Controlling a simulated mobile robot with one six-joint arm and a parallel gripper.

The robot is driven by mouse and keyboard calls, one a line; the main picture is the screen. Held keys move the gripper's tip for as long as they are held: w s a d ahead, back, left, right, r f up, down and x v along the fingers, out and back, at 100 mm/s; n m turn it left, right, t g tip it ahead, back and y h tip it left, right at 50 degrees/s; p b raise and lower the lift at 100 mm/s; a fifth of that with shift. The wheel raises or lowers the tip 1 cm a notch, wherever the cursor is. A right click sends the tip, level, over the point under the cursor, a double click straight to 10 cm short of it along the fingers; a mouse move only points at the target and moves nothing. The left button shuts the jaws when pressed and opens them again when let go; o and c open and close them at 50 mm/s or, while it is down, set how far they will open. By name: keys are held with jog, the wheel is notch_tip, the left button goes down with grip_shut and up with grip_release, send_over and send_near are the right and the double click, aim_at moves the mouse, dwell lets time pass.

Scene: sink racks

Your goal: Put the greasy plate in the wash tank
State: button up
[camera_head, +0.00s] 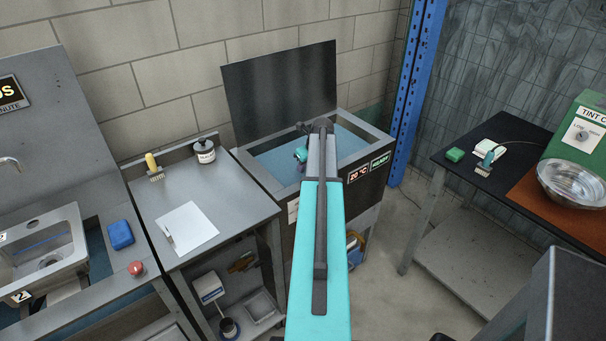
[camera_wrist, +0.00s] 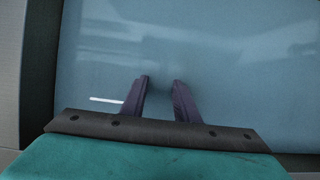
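The wash tank (camera_head: 384,188) stands against the back wall with its dark lid (camera_head: 282,92) raised. It holds blue water, and its front display reads 20 °C and READY. My arm reaches over the tank, hiding part of it. In the wrist view my gripper (camera_wrist: 161,82) points at the blue water (camera_wrist: 220,45). Its two dark fingers are apart with nothing seen between them. A thin white streak lies left of the fingers; I cannot tell whether it is a plate edge or a reflection. No plate is clearly visible in either view.
A sink (camera_head: 42,250) and a blue sponge (camera_head: 120,235) are further left. A blue post (camera_head: 414,90) and a black table (camera_head: 490,150) stand right.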

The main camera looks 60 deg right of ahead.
jog(key=b+v, duration=0.1)
jog(key=v, duration=0.8)
jog(key=shift+r, duration=0.1)
dwell(0.7)
